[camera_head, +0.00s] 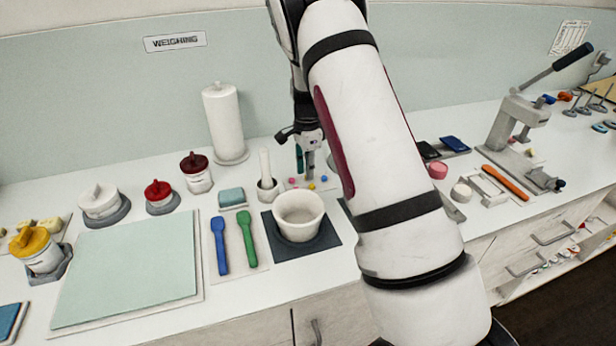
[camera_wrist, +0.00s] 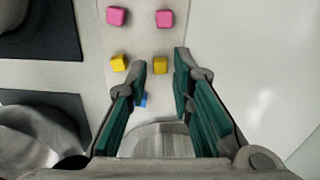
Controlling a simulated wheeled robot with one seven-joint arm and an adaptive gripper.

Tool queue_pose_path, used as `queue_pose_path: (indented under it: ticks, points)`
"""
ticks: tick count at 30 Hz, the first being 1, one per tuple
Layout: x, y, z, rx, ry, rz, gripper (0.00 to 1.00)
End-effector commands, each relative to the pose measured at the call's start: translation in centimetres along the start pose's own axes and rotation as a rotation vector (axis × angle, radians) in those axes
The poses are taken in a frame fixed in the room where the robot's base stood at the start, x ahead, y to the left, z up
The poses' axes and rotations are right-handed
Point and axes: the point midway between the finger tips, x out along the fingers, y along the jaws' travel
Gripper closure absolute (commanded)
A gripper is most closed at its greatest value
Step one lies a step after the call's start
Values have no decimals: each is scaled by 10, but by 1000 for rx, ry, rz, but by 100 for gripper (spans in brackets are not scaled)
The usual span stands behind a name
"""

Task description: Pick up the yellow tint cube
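Two yellow tint cubes lie on a pale strip in the wrist view. One yellow cube (camera_wrist: 160,66) shows in the gap between the fingertips of my gripper (camera_wrist: 160,57). The other yellow cube (camera_wrist: 119,62) lies just left of the left fingertip. My gripper is open and its fingers point down at the strip; how high the tips are above the cube is hard to tell. In the head view, my gripper (camera_head: 306,172) is over the small cubes, and a yellow cube (camera_head: 311,187) shows by it. My arm hides part of that area.
Two pink cubes (camera_wrist: 116,16) (camera_wrist: 164,18) lie farther up the strip, and a blue cube (camera_wrist: 141,99) is partly behind the left finger. A mortar with pestle (camera_head: 267,185) and a white bowl (camera_head: 299,214) stand close by. A white roll (camera_head: 223,125) stands behind.

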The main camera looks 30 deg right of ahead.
Motion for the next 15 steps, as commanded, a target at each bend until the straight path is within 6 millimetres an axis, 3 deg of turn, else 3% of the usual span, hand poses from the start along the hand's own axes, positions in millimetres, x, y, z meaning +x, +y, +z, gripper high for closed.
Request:
queue_pose_path:
  ticks: [10, 13, 15]
  points:
    - [10, 0, 0, 0, 0, -1, 78]
    - [10, 0, 0, 0, 0, -1, 92]
    - [10, 0, 0, 0, 0, -1, 96]
